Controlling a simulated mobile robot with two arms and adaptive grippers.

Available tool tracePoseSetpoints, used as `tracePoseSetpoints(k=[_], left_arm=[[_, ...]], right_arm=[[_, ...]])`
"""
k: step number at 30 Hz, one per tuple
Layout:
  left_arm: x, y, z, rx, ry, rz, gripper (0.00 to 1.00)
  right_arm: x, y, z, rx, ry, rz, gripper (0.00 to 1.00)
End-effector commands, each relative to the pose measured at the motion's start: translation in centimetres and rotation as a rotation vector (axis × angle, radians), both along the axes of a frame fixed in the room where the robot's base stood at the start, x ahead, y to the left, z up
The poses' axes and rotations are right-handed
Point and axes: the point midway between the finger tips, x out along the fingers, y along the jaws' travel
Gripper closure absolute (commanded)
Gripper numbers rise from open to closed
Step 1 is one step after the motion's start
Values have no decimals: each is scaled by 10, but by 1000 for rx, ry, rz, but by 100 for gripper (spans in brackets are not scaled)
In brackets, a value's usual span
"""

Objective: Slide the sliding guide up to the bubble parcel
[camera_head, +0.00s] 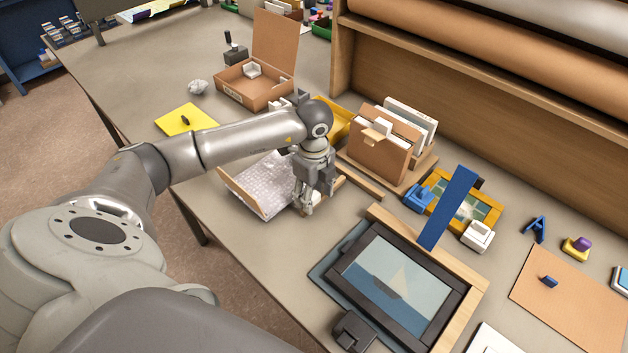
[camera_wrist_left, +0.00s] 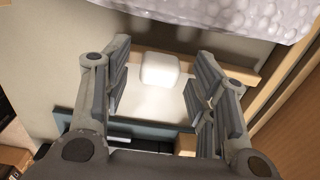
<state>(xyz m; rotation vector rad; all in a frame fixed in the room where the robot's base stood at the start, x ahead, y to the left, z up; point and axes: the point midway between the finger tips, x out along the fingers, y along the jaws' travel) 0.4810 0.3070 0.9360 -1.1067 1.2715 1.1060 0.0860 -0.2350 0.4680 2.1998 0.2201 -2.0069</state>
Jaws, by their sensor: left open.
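The bubble parcel (camera_head: 262,187) is a pale, bubble-wrapped slab lying on the table in the middle of the head view. It also shows along the top of the left wrist view (camera_wrist_left: 225,14). What looks like the sliding guide is a pale plate with a wooden strip (camera_wrist_left: 215,70) and a white block-shaped knob (camera_wrist_left: 159,71). In the head view my gripper hides most of it. The wooden strip lies on the knob's parcel side, close to the parcel. My left gripper (camera_head: 306,209) points down beside the parcel, open, with its fingers on either side of the knob. My right gripper is not in view.
An open cardboard box (camera_head: 254,88) and a yellow sheet (camera_head: 186,120) lie farther back. Bare table shows in front of the parcel.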

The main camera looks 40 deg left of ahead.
Motion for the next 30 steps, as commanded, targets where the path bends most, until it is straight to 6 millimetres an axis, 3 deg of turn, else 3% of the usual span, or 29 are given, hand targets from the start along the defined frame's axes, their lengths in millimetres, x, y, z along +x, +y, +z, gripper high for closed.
tracePoseSetpoints(k=[8, 21, 30], left_arm=[[1, 0, 12, 1, -2, -1, 47], [1, 0, 99, 1, -3, -1, 47], [0, 0, 120, 1, 0, 0, 47]], right_arm=[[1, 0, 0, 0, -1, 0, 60], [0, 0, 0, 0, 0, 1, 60], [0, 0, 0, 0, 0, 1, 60]])
